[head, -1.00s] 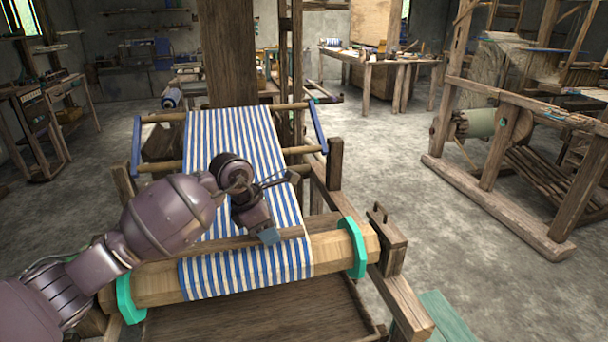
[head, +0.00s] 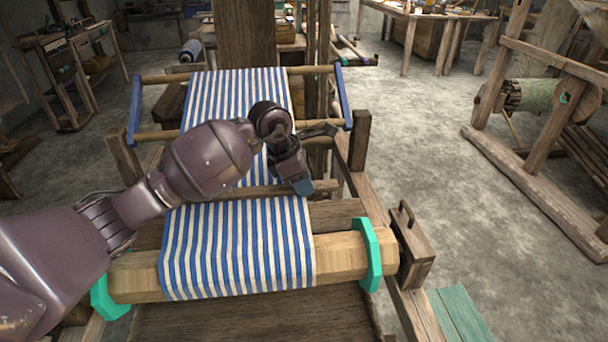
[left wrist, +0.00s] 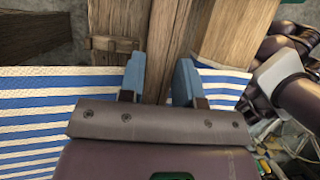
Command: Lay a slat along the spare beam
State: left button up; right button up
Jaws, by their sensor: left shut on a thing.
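My left gripper (head: 301,187) is over the loom in the head view, above the blue-and-white striped cloth. Its two blue fingertips (left wrist: 160,80) are shut on a narrow wooden slat (left wrist: 172,45) in the left wrist view. In the head view the slat (head: 235,192) runs crosswise over the cloth, behind the front beam; part is hidden by my gripper. The front beam (head: 340,255) is pale, many-sided wood with green end plates, and the cloth wraps over it. I cannot tell which beam is the spare one. My right gripper is not in view.
A blue-sided frame with wooden rods (head: 341,100) stands behind the slat. A wooden box with a handle (head: 413,257) is at the loom's right. Another wooden frame with a pale green roller (head: 540,96) stands farther right. Open floor (head: 440,160) lies between.

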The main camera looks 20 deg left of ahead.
aim_at(317, 244)
pick_arm(q)
jog(key=shift+s+d+f+p, duration=0.3)
jog(key=shift+s+d+f, duration=0.35)
jog(key=shift+s, duration=0.65)
jog(key=shift+s+d+f+p, duration=0.25)
jog(key=shift+s+d+f, duration=0.15)
jog(key=shift+s+d, duration=0.75)
jog(key=shift+s+d+f+p, duration=0.3)
jog(key=shift+s+d+f, duration=0.25)
jog(key=shift+s, duration=0.9)
jog(key=shift+s+d+f+p, duration=0.2)
jog(key=shift+s+d, duration=0.25)
jog(key=shift+s, duration=0.2)
jog(key=shift+s+d+f+p, duration=0.2)
jog(key=shift+s+d, duration=0.2)
jog(key=shift+s, duration=0.2)
jog(key=o, duration=1)
